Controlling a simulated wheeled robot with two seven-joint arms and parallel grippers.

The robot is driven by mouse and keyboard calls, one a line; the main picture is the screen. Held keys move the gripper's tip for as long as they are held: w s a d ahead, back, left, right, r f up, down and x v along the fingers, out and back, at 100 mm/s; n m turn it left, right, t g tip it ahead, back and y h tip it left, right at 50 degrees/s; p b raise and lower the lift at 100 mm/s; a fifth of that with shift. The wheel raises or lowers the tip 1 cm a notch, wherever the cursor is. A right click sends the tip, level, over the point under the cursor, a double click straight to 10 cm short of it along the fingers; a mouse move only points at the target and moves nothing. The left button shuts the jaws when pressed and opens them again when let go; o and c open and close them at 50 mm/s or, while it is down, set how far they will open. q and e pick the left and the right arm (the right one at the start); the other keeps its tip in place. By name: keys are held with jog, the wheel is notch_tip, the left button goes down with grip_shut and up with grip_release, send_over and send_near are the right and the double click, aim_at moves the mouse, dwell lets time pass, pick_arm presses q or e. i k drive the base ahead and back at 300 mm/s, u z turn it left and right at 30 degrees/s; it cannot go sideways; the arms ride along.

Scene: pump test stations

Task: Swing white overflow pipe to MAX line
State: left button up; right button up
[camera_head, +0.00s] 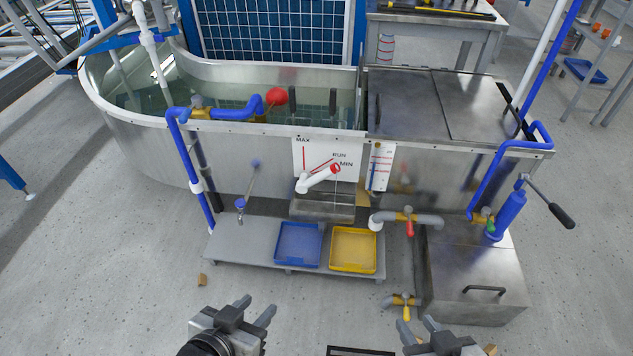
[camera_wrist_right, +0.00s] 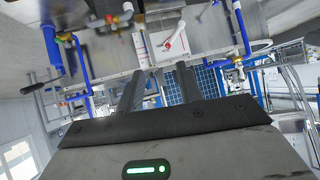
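The white overflow pipe (camera_head: 318,180) sits on the front of the steel tank. Its elbow is at the lower left and its red-rimmed open end points up and right, near the MIN mark. The white marked panel (camera_head: 326,150) behind it carries red lines with MAX at upper left, RUN in the middle and MIN at right. The pipe also shows in the right wrist view (camera_wrist_right: 174,36), upside down. My left gripper (camera_head: 254,309) is open and empty, well in front of the tank. My right gripper (camera_head: 419,327) is open and empty, also far from the pipe; its parted fingers show in the wrist view (camera_wrist_right: 159,80).
Below the pipe are a steel trough (camera_head: 322,208), a blue tray (camera_head: 299,245) and a yellow tray (camera_head: 353,250) on a low grey platform. A grey pipe with a red-handled valve (camera_head: 409,222) and a steel box (camera_head: 475,275) stand to the right. The floor in front is mostly clear.

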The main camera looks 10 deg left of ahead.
aim_at(302, 186)
jog(key=u, duration=0.25)
jog(key=i, duration=1.35)
jog(key=u, duration=0.6)
